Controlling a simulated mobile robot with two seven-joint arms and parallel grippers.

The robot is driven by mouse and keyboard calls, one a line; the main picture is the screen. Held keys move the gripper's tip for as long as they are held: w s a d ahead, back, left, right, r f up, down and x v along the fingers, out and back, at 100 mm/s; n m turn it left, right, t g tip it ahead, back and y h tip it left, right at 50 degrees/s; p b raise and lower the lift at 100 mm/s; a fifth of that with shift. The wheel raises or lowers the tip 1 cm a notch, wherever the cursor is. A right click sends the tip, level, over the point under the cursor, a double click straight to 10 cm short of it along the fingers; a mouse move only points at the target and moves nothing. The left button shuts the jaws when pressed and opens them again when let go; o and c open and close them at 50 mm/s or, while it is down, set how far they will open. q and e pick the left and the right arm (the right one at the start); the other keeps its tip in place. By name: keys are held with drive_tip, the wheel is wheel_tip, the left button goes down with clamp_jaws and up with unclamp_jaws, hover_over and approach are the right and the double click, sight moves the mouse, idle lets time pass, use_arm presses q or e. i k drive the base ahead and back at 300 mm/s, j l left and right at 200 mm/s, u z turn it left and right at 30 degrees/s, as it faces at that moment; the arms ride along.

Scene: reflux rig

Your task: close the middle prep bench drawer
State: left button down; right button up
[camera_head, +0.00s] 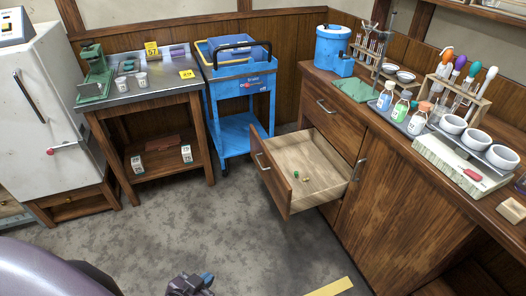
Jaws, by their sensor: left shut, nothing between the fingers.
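The middle prep bench drawer (270,178) is pulled well out from the wooden prep bench (392,205). Its front faces left and carries a metal handle (259,162). Small green and yellowish items (299,176) lie inside on its pale floor. My left gripper (193,284) shows at the bottom edge of the view, shut and empty. It is below and left of the drawer in the picture, apart from it. My right gripper is not in view.
The closed drawer above has its own handle (326,106). A blue cart (236,130) stands behind the open drawer, left of the bench. A side table (140,95) and white fridge (45,105) are farther left. Grey floor (180,225) left of the drawer is clear.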

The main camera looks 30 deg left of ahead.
sight(277, 159)
drive_tip(key=i+j, duration=0.1)
drive_tip(key=j, duration=0.3)
drive_tip(key=i+j, duration=0.1)
drive_tip(key=j, duration=0.3)
drive_tip(key=i+j+z, duration=0.1)
drive_tip(key=j, duration=0.3)
drive_tip(key=i+j, duration=0.1)
drive_tip(key=j, duration=0.3)
drive_tip(key=i, duration=0.45)
